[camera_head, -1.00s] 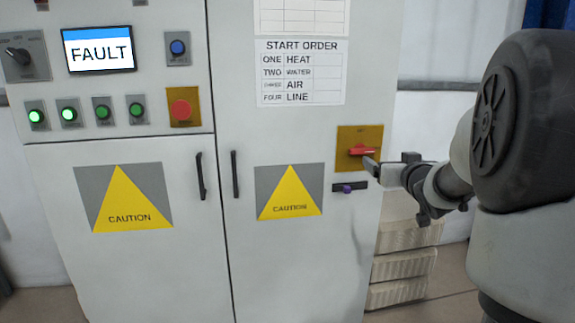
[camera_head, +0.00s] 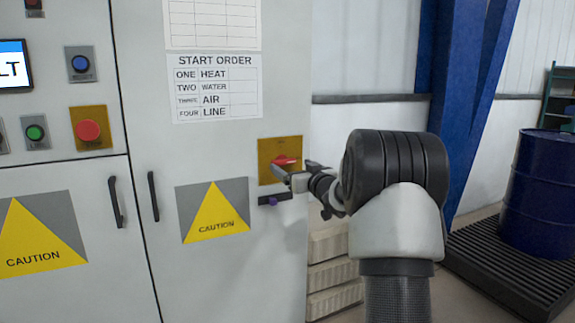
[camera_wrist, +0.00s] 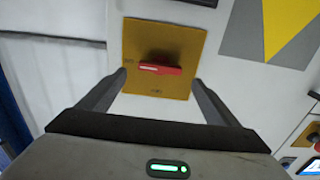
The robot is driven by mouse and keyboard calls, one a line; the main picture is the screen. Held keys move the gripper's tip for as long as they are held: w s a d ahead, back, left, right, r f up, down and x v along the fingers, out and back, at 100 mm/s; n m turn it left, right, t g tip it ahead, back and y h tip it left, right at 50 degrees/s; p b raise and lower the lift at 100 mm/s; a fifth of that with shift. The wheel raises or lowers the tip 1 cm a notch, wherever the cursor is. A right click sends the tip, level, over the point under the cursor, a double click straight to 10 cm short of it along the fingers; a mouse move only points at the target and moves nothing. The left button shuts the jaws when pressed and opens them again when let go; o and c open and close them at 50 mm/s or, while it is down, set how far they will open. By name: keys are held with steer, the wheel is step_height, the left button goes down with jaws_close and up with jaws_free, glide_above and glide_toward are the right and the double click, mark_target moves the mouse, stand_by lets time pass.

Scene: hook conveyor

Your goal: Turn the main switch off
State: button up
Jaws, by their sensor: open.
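The main switch is a red handle (camera_head: 287,160) on a square yellow plate (camera_head: 265,149) on the cabinet's right door. In the wrist view, the red handle (camera_wrist: 160,69) lies crosswise on the yellow plate (camera_wrist: 150,35), its white-marked end to the left beside a small label. Another small label is below it; both are hard to read. My gripper (camera_head: 284,176) is open in front of the plate and overlaps the handle's lower side in the head view. In the wrist view, my gripper's fingers (camera_wrist: 158,82) spread to either side below the handle, apart from it.
A dark bar with a purple part (camera_head: 275,199) sits just below the plate. A caution sign (camera_head: 214,210) and door handles (camera_head: 154,197) are to the left. Pale stacked bins (camera_head: 333,268) stand beside the cabinet. A blue column (camera_head: 478,100) and blue drum (camera_head: 541,185) are to the right.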

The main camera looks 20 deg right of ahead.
mark_target(285, 162)
steer(key=shift+w, duration=2.35)
steer(key=c, duration=1.1)
